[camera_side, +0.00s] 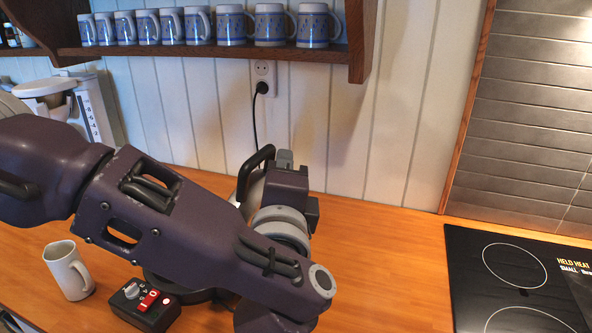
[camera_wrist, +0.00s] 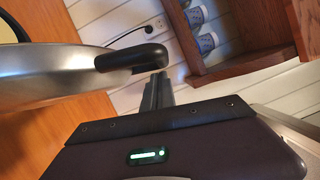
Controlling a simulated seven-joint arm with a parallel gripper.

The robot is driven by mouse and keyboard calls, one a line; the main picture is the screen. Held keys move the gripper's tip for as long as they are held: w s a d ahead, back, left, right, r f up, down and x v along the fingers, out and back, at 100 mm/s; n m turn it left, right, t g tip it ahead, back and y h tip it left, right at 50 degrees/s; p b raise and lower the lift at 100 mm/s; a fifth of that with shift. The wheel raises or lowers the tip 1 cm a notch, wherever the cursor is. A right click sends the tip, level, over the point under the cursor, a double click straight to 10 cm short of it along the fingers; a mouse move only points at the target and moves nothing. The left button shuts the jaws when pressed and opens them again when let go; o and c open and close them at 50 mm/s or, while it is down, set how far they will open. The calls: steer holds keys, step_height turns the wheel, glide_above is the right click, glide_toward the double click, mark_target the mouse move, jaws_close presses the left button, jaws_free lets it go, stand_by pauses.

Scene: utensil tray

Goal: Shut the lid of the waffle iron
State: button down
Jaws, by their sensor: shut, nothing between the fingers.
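The waffle iron is mostly hidden behind my arm in the side view. Its lid (camera_side: 254,190) stands raised, with the black handle (camera_side: 256,168) at its top. In the wrist view the round silver lid (camera_wrist: 45,78) fills the left, and its black handle (camera_wrist: 132,58) points right. A control box (camera_side: 143,304) with a red switch sits at the iron's front left. My gripper (camera_wrist: 158,82) is shut and empty, with its fingertips close beside the handle. I cannot tell whether they touch it.
A white mug (camera_side: 68,271) stands on the wooden counter (camera_side: 378,260) at left. A white appliance (camera_side: 92,105) is at the back left. A black cooktop (camera_side: 510,275) is at right. A shelf (camera_side: 215,50) of patterned mugs hangs above. A cord runs down from the wall socket (camera_side: 263,75).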

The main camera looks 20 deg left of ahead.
steer(key=shift+a, duration=0.1)
steer(key=w+a+n+g+h, duration=0.1)
steer(key=a+n+g+h, duration=0.2)
steer(key=a+n, duration=1.1)
steer(key=w+a+f+m, duration=0.1)
steer(key=a+f+m, duration=0.2)
steer(key=a+f, duration=1.2)
steer(key=shift+w+a+f+m+g, duration=0.3)
steer(key=shift+a+g, duration=0.1)
steer(key=shift+a, duration=1.8)
steer(key=shift+s, duration=0.1)
